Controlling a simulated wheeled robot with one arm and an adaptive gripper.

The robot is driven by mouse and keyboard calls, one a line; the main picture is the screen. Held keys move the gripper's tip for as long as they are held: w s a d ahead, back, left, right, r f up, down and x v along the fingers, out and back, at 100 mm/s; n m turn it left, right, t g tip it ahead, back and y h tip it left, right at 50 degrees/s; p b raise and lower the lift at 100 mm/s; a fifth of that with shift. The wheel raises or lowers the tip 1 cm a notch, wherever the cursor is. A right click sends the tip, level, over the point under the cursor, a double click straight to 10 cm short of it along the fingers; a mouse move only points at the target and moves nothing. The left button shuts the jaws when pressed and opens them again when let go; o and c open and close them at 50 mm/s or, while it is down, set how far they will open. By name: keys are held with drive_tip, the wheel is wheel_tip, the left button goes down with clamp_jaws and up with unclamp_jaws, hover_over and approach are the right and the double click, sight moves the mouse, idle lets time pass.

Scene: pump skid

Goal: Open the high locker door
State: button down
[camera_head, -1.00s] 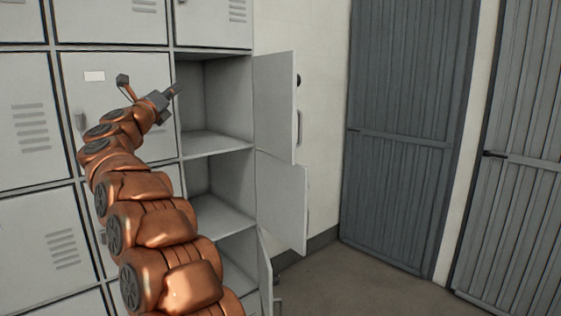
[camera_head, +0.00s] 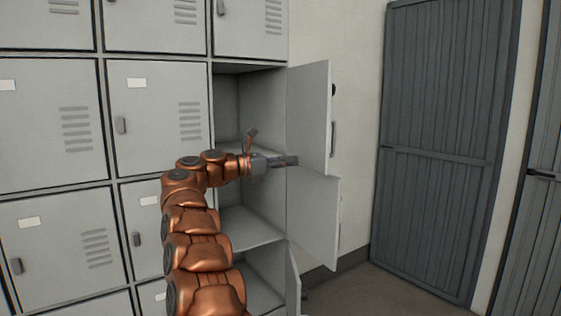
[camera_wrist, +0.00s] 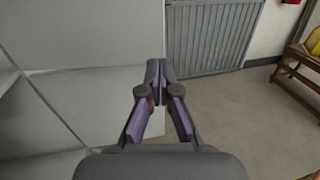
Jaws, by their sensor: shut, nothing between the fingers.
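The upper locker door (camera_head: 309,112) stands swung out to the right from its open compartment (camera_head: 255,105). Its handle (camera_head: 333,138) is at the free edge on the far side. My gripper (camera_head: 294,161) is shut and empty. It points right, in front of the door's inner face near its lower edge; I cannot tell whether it touches. In the wrist view the fingers (camera_wrist: 158,70) meet at the tips, with a pale grey panel (camera_wrist: 80,32) on the left.
A second open door (camera_head: 315,215) hangs below, and a lower one (camera_head: 293,283) is partly open. The locker above (camera_head: 252,28) is closed. A dark grey ribbed door (camera_head: 440,150) stands to the right. The floor (camera_wrist: 225,115) there is clear. A wooden bench (camera_wrist: 295,75) shows far right.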

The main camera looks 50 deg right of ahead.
sight(324, 158)
drive_tip(key=p+x, duration=0.2)
drive_tip(key=x, duration=0.6)
drive_tip(key=shift+s+d, duration=0.15)
drive_tip(key=shift+d, duration=0.2)
